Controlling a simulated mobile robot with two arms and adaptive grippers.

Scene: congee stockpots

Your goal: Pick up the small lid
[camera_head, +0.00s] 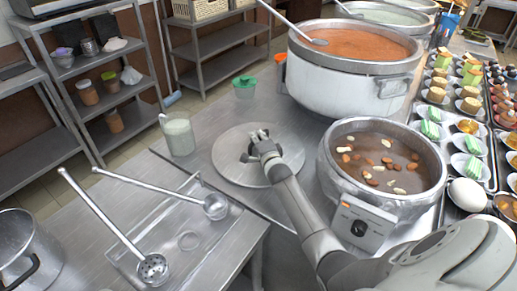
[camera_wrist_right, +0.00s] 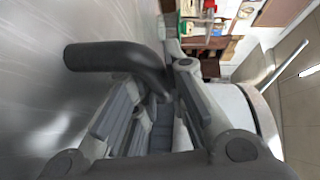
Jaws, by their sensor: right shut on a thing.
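The small lid (camera_head: 231,170) is a round, flat metal disc that looks level over the steel counter, left of the smaller pot. Whether it touches the counter is hard to tell. My right gripper (camera_head: 260,137) is over the middle of the lid, shut on its dark handle. In the right wrist view the curved black handle (camera_wrist_right: 105,57) sits at the fingers of my right gripper (camera_wrist_right: 165,95), with the grey lid surface (camera_wrist_right: 40,105) beside it. My left gripper is in neither view.
A small pot (camera_head: 411,203) of brown soup with nuts stands right of my arm, and a large pot (camera_head: 345,95) of orange congee stands behind. A glass jar (camera_head: 179,138) and a green-lidded cup (camera_head: 244,88) stand near the lid. Two ladles (camera_head: 152,267) lie in a tray.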

